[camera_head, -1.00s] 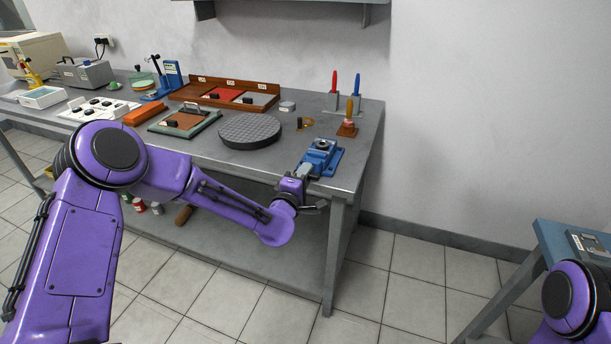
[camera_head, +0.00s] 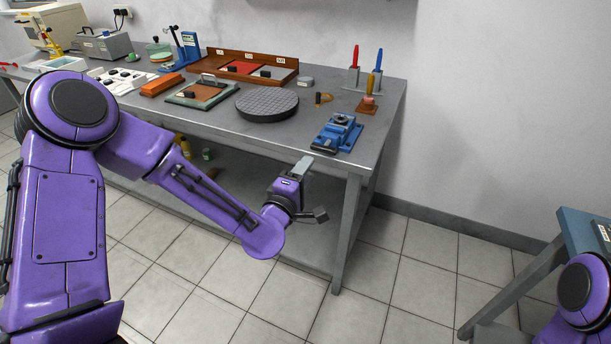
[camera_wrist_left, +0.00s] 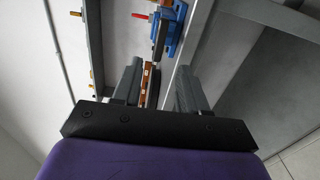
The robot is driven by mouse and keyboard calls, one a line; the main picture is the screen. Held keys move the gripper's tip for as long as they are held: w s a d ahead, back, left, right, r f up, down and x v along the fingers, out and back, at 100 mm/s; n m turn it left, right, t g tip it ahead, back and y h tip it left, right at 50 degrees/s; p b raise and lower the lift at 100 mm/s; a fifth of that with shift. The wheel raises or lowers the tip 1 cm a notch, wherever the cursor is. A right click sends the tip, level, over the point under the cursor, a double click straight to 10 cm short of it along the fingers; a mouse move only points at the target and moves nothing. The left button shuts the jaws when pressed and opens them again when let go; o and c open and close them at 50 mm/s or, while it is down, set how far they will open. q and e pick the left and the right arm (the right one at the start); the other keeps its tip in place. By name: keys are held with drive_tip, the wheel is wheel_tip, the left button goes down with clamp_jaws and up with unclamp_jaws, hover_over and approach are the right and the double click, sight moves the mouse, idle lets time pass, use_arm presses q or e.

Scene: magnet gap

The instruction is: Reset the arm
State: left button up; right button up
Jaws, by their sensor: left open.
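My left gripper (camera_head: 312,190) is in front of the workbench's near edge in the head view, apart from the blue vise-like fixture (camera_head: 338,133). In the left wrist view its two fingers (camera_wrist_left: 157,88) stand apart with nothing held between them. The blue fixture also shows beyond the fingers in the left wrist view (camera_wrist_left: 170,25). My right arm shows only as a purple joint at the lower right; its gripper is not in view.
The grey workbench (camera_head: 225,125) carries a round dark plate (camera_head: 267,104), a brown divided tray (camera_head: 245,66), a framed board (camera_head: 202,93) and upright red, blue and orange handles (camera_head: 355,57). A second blue-topped table (camera_head: 578,235) stands at right. Tiled floor lies open between them.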

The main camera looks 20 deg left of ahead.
use_arm(q)
drive_tip(key=shift+s, duration=0.1)
idle(0.3)
drive_tip(key=s+a+f+m+g+y, duration=0.15)
drive_tip(key=s+f+m+g, duration=0.35)
drive_tip(key=f, duration=0.5)
drive_tip(key=s+a+f+m+g, duration=0.2)
drive_tip(key=s+f+g, duration=0.1)
drive_tip(key=s+f, duration=0.65)
drive_tip(key=s+a+f+m+g+y, duration=0.1)
drive_tip(key=s+a+f+m+g, duration=0.1)
drive_tip(key=s+f, duration=0.4)
drive_tip(key=s+a+f+m+g+y, duration=0.1)
drive_tip(key=s+f, duration=0.5)
drive_tip(key=s, duration=0.7)
drive_tip(key=a+m+g, duration=0.1)
drive_tip(key=a+g, duration=0.1)
drive_tip(key=g, duration=0.1)
drive_tip(key=shift+s+a+f+g, duration=0.35)
drive_tip(key=shift+f+g, duration=0.05)
